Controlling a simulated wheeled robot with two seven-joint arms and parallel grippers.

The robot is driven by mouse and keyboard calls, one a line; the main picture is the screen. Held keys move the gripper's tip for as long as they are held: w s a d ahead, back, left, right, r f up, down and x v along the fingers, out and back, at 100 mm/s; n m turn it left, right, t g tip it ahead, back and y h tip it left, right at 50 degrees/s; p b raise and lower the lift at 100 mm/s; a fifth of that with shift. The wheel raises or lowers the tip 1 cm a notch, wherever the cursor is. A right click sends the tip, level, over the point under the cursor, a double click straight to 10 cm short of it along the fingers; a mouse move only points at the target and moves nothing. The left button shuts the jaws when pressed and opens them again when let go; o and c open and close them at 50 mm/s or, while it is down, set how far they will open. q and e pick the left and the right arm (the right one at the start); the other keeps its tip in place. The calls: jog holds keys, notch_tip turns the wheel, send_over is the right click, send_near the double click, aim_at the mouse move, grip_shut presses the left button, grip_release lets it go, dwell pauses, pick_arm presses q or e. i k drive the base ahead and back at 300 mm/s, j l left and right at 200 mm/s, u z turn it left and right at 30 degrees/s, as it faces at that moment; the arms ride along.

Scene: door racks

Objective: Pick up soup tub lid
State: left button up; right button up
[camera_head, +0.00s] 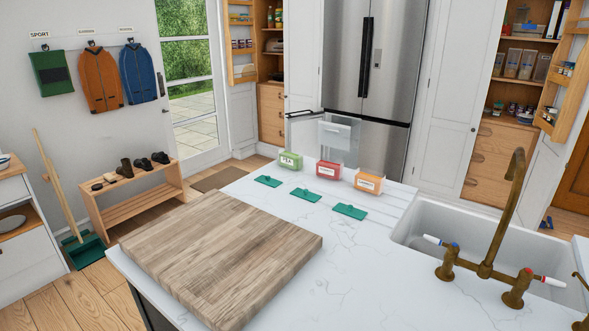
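Three flat dark-green lids lie apart from one another on the white marble counter (440,290): a left lid (268,181), a middle lid (306,195) and a right lid (350,211). Behind them stand three small tubs with white labels: a green tub (290,160), a red tub (328,171) and an orange tub (368,182). The label text is too small to read surely. I cannot tell from the picture which lid belongs to the soup tub. Neither of my grippers is in view.
A thick wooden board (220,250) covers the counter's front left. A sink (470,235) with a brass tap (512,185) is at the right. The counter between the board and sink is clear.

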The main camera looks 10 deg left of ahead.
aim_at(304, 194)
jog(key=k+j+u, duration=0.15)
jog(key=k+u, duration=0.3)
jog(key=k, duration=0.2)
jog(key=u, duration=0.4)
jog(key=i+j+u, duration=0.1)
jog(key=u, duration=0.75)
jog(key=i+u, duration=0.1)
jog(key=u, duration=0.3)
jog(key=i, duration=1.05)
jog(key=i+z, duration=0.15)
jog(key=i, duration=0.95)
jog(key=i+j, duration=0.1)
jog(key=i, duration=0.95)
jog(key=i+l+z, duration=0.15)
jog(key=i+z, duration=0.9)
jog(key=z, duration=0.15)
jog(key=i+j+z, duration=0.25)
jog(key=z, duration=0.15)
jog(key=i+l+z, duration=0.25)
jog(key=i+z, duration=0.6)
jog(key=i, duration=0.15)
jog(key=i+j+z, duration=0.1)
jog(key=i+z, duration=0.35)
jog(key=i, duration=0.1)
